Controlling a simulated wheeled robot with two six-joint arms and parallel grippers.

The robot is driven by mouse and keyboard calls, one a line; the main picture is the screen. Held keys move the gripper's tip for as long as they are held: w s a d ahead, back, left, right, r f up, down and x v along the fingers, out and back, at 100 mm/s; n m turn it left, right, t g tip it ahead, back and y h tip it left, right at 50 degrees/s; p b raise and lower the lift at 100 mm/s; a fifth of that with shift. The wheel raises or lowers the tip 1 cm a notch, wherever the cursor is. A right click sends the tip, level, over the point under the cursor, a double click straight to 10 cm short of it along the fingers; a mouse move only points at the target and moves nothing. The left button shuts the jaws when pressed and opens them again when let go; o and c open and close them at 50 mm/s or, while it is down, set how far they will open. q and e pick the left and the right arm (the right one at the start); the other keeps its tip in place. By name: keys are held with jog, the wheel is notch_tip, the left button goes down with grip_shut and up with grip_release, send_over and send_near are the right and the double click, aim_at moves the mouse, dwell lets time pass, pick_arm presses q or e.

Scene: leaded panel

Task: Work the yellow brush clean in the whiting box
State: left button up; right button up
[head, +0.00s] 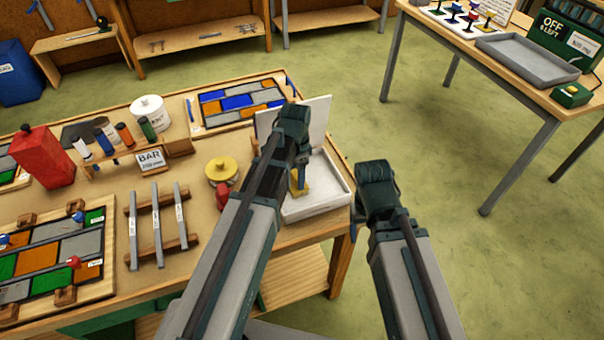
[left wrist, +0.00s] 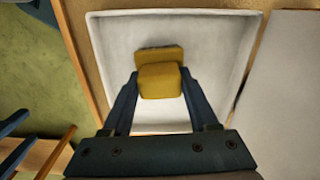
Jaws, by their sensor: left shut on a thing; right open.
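The yellow brush (head: 299,187) is upright in the white whiting box (head: 335,197) at the table's right corner. My left gripper (head: 302,174) reaches down over the box and is shut on the brush. In the left wrist view the brush (left wrist: 160,80) sits between the two fingers, within the box walls (left wrist: 98,60). I cannot tell whether its bristles touch the box floor. The box floor looks white and mostly bare. My right gripper (head: 375,172) is open and empty, out over the floor to the right of the table.
A white lid or board (head: 318,118) stands behind the box. A round yellow-topped tin (head: 222,168) and a small red item lie left of it. Lead bars on a rack (head: 157,225), leaded panels (head: 240,102) and a red can (head: 42,157) fill the table.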

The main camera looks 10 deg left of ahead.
pick_arm(q)
jog(key=shift+s+a, duration=0.3)
jog(key=shift+a, duration=0.1)
jog(key=shift+w+d, duration=0.1)
jog(key=shift+w+d, duration=0.4)
jog(key=shift+d, duration=0.2)
jog(key=shift+w+d, duration=0.4)
jog(key=shift+d, duration=0.2)
jog(key=shift+w+d, duration=0.4)
jog(key=shift+d, duration=0.25)
jog(key=shift+w+d, duration=0.4)
jog(key=shift+d, duration=0.2)
jog(key=shift+w+d, duration=0.45)
jog(key=shift+d, duration=0.15)
jog(key=shift+w+d, duration=0.4)
jog(key=shift+d, duration=0.2)
